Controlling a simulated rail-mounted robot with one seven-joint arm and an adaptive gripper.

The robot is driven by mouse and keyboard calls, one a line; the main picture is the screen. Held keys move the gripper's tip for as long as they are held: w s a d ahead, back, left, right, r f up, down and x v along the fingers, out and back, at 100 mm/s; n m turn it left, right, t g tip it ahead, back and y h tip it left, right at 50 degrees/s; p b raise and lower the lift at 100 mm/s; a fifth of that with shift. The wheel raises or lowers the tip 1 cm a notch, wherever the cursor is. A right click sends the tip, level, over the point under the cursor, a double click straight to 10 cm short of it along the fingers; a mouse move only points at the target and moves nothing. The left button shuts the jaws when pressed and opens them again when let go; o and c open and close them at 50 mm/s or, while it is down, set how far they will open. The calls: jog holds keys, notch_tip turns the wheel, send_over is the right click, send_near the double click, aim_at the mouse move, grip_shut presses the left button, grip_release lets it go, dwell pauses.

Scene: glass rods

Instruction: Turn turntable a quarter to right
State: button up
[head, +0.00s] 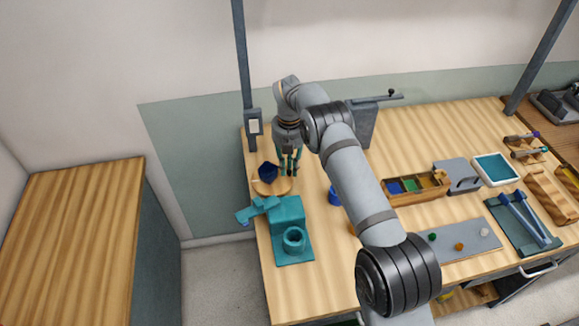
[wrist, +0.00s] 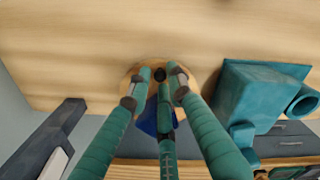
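The turntable is a round light-wood disc (head: 272,188) near the table's left edge. A dark blue object (head: 268,172) stands on it. In the wrist view the disc (wrist: 206,80) is partly hidden behind my fingers, and the blue object (wrist: 148,120) shows between them. A small black knob (wrist: 160,74) is visible between my fingertips. My gripper (head: 289,172) points down over the right side of the disc. In the wrist view its teal fingers (wrist: 161,78) are spread, with gaps to the knob. Their height above the disc is unclear.
A teal block fixture with a round cup (head: 294,238) stands just in front of the disc. A grey post (head: 251,130) rises behind it at the left. A blue round thing (head: 334,195) is partly hidden by my arm. Bare wood lies between.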

notch_tip(320, 180, up, 12)
dwell(0.7)
jog(key=shift+f, duration=0.1)
notch_tip(320, 180, down, 12)
jog(key=shift+r, duration=0.15)
dwell(0.7)
